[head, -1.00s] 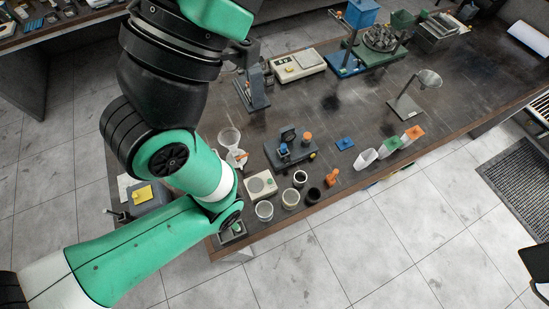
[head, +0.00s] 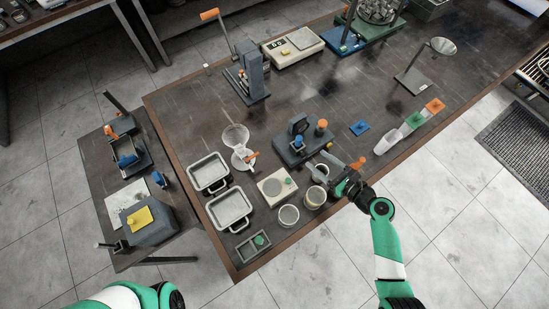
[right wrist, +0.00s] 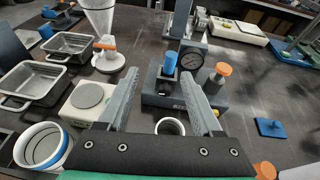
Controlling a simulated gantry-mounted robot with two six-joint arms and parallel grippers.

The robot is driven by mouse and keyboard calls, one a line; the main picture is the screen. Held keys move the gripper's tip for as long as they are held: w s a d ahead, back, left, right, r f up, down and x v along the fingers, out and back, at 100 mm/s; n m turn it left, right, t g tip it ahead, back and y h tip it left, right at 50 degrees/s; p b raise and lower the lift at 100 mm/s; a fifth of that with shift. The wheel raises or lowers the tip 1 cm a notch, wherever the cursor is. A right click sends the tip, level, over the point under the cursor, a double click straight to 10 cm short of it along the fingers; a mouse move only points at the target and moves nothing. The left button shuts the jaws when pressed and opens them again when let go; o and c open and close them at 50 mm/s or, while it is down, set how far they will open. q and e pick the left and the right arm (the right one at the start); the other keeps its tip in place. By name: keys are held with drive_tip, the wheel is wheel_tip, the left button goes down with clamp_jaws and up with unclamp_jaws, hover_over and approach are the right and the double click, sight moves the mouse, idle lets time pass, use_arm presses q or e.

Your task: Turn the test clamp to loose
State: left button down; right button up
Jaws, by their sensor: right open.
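A grey fixture (head: 303,143) stands mid-bench, with a round gauge (right wrist: 188,83), a blue knob (head: 299,142) and an orange knob (head: 321,127). I take it for the test clamp, but its label is unreadable. In the right wrist view the blue knob (right wrist: 169,63) shows between my open fingers and the orange knob (right wrist: 223,69) lies right of them. My right gripper (head: 318,168) is open and empty, just in front of the fixture; its fingers (right wrist: 158,78) point at it. I cannot tell if they touch it. My left gripper is not in view.
A small scale (head: 273,187), pale cups (head: 288,215) and two metal trays (head: 208,172) stand left of my right gripper. A funnel stand (head: 238,140) is behind the scale. A blue plate (head: 360,128) lies to the right. The bench behind it is largely clear.

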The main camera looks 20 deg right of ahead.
drive_tip(key=m+h+b, duration=0.1)
drive_tip(key=m, duration=0.1)
approach(305, 156)
drive_tip(key=s, duration=0.2)
drive_tip(key=shift+n+g, duration=0.3)
drive_tip(key=b+x, duration=0.1)
drive_tip(key=x, duration=0.2)
drive_tip(key=b+x, duration=0.1)
drive_tip(key=x, duration=0.3)
drive_tip(key=b+x, duration=0.2)
drive_tip(key=x, duration=0.1)
drive_tip(key=shift+w+d+r, duration=0.25)
drive_tip(key=shift+w+r, duration=0.1)
drive_tip(key=shift+w, duration=0.3)
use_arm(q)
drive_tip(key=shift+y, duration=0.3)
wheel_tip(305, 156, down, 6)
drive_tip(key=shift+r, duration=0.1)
use_arm(e)
clamp_jaws()
drive_tip(key=shift+a, duration=0.1)
